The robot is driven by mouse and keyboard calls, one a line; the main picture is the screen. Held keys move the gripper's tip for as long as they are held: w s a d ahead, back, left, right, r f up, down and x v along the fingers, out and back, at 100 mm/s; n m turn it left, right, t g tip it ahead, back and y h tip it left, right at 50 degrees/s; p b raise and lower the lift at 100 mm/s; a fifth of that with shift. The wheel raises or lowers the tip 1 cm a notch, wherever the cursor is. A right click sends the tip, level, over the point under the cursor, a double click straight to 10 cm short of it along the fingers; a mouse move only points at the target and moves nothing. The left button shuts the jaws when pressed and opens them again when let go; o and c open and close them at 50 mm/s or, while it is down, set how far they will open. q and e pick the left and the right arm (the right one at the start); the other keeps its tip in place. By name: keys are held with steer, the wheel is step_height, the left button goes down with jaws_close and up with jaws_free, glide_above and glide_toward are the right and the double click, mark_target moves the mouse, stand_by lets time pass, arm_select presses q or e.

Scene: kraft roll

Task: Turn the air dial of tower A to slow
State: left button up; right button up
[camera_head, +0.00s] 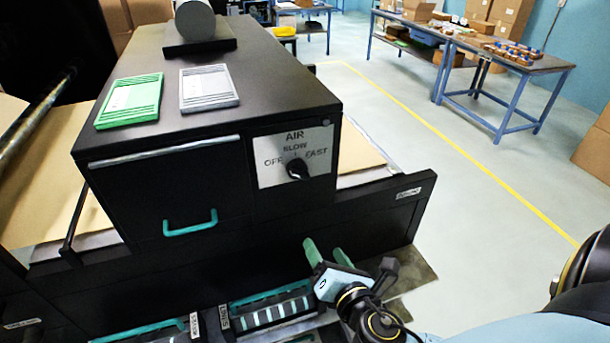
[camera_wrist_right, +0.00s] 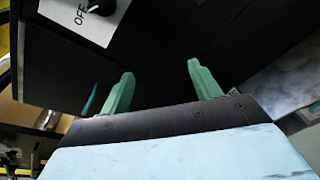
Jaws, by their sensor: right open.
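The air dial (camera_head: 297,169) is a black knob on a light panel (camera_head: 272,177) at the front right of a black cabinet, with the labels AIR, OFF, SLOW and FAST. Its pointer setting is too small to tell. The dial also shows partly at the top of the right wrist view (camera_wrist_right: 100,7), beside the word OFF. My right gripper (camera_head: 326,248) has green fingers, open and empty, below and slightly right of the dial, apart from it. In the right wrist view its fingers (camera_wrist_right: 158,85) stand wide apart. My left gripper is not in view.
A teal drawer handle (camera_head: 190,223) sticks out left of the dial. Green (camera_head: 130,100) and grey (camera_head: 208,88) trays and a grey roll (camera_head: 195,19) lie on the cabinet top. Teal-edged bins (camera_head: 270,306) sit below. Open floor lies to the right, with blue-legged tables (camera_head: 508,70) beyond.

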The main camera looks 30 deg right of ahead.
steer(key=n+t, duration=0.1)
steer(key=t, duration=0.1)
glide_toward(303, 175)
steer(key=v, duration=0.5)
steer(key=shift+n, duration=0.3)
steer(key=p+x, duration=0.3)
steer(key=x, duration=1)
steer(key=shift+w, duration=0.25)
steer(key=shift+c, duration=0.4)
steer(key=shift+h, duration=0.4)
steer(key=c, duration=0.9)
